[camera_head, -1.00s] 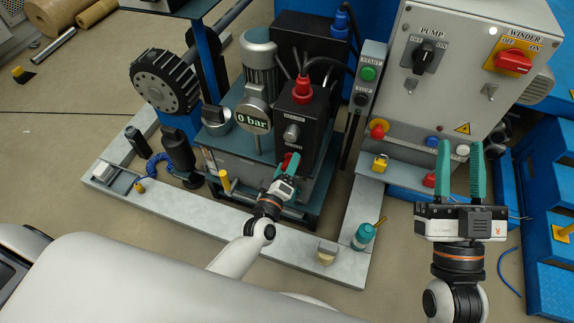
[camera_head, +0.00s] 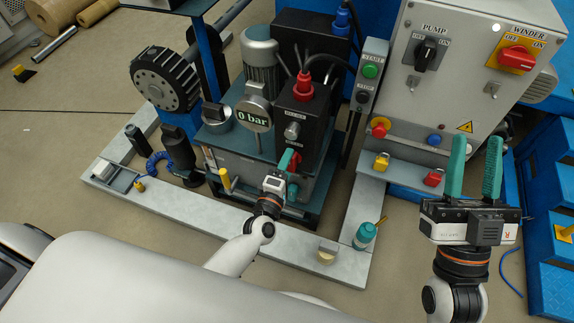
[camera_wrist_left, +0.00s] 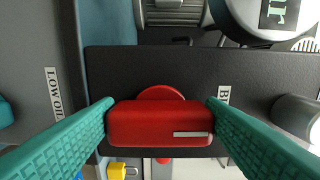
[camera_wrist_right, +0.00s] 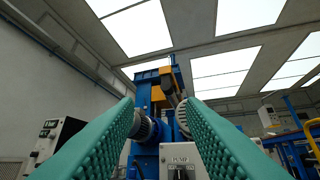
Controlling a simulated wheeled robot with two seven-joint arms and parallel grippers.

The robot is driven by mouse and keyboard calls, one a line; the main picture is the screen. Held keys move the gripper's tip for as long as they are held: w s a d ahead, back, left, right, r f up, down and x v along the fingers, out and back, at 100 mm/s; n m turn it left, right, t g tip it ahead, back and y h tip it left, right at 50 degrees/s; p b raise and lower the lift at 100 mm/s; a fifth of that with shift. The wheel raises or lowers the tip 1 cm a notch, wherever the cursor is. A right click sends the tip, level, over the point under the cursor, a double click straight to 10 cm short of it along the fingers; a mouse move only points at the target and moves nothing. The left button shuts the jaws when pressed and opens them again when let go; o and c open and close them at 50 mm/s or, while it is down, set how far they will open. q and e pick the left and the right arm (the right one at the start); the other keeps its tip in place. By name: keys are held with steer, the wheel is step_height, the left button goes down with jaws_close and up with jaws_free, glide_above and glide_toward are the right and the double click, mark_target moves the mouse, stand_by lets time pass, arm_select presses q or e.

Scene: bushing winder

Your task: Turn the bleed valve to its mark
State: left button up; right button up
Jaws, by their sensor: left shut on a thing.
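The bleed valve's red handle (camera_wrist_left: 160,123) is a block with a white line near its right end. It sits on the front of a black block (camera_head: 303,122), under a partly hidden label starting with "B". In the left wrist view it lies level across the picture. My left gripper (camera_head: 287,163) is shut on this handle (camera_head: 294,162), one green finger touching each end. I cannot make out the valve's mark. A round gauge (camera_head: 254,117) reads 0 bar. My right gripper (camera_head: 474,168) is open and empty, in front of the grey control cabinet.
The grey cabinet (camera_head: 462,90) carries a PUMP switch (camera_head: 426,54) and a red WINDER switch (camera_head: 516,59). A yellow padlock (camera_head: 381,161) and a red padlock (camera_head: 433,178) lie on its ledge.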

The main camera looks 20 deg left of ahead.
stand_by(0.3)
arm_select(q)
steer(key=o, duration=1)
arm_select(e)
steer(key=shift+f, duration=0.1)
arm_select(q)
steer(key=shift+s, duration=0.15)
steer(key=s+p, duration=0.1)
steer(key=s, duration=0.7)
steer(key=s+p, duration=0.1)
steer(key=s, duration=0.2)
steer(key=shift+s+a+p, duration=0.25)
steer(key=shift+s+p, duration=0.05)
steer(key=shift+s, duration=0.1)
arm_select(e)
steer(key=w+f+g+h, duration=0.2)
steer(key=w+f+g, duration=0.1)
steer(key=f+g, duration=0.3)
step_height(320, 180, down, 2)
steer(key=shift+w+f+g+h, duration=0.1)
steer(key=shift+w+g+h, duration=0.25)
steer(key=shift+g+h, duration=0.05)
steer(key=shift+d, duration=0.1)
